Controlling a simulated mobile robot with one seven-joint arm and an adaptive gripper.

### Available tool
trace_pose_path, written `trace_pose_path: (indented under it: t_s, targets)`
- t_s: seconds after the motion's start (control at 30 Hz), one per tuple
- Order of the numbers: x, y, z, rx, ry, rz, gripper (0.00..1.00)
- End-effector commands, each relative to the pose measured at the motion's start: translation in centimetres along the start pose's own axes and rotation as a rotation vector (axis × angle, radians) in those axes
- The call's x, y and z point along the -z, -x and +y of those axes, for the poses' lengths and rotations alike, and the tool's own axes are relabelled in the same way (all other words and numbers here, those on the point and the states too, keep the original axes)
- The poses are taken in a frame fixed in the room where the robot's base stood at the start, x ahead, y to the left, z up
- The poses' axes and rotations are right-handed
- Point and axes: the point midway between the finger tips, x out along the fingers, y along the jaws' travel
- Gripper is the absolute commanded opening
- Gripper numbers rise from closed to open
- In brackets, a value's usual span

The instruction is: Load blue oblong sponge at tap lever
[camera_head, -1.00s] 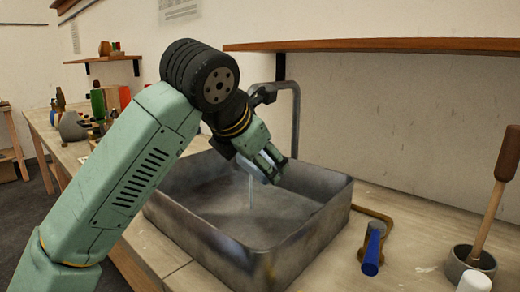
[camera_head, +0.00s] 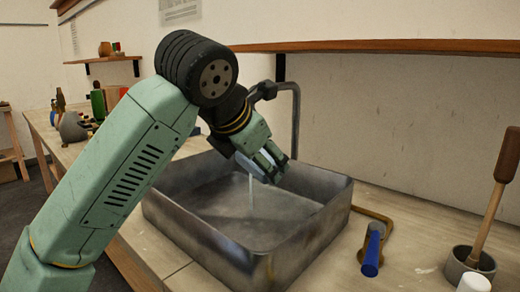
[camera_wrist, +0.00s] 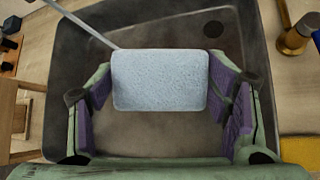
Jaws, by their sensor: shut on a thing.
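The light blue oblong sponge (camera_wrist: 160,80) sits between the purple-padded fingers of my gripper (camera_wrist: 165,105) in the wrist view, over the sink basin. In the head view my gripper (camera_head: 274,166) is above the metal sink (camera_head: 190,222), and a small part of the sponge (camera_head: 250,165) shows beside the fingers. The dark tap (camera_head: 296,115) stands behind the sink, and a thin stream of water (camera_head: 251,190) falls into the basin. A blue-handled lever (camera_head: 372,255) on a brass base stands on the counter to the right of the sink; the brass part (camera_wrist: 292,40) also shows in the wrist view.
A wooden-handled tool (camera_head: 488,215) stands in a grey cup (camera_head: 470,265) at the right. A wooden shelf (camera_head: 400,46) runs along the wall above the sink. Several small objects stand on the far left counter. A yellow item (camera_wrist: 300,150) lies at the wrist view's right.

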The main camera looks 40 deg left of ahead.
Motion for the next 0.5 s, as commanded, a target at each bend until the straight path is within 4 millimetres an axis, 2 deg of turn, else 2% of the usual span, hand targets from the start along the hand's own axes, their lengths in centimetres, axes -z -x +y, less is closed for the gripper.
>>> trace_pose_path:
  t_s: [0.3, 0.5]
  targets:
    - [-0.4, 3.2, -0.8, -0.001, -0.001, 0.002, 0.48]
    - [-0.5, 4.5, -1.2, 0.0, 0.0, 0.001, 0.48]
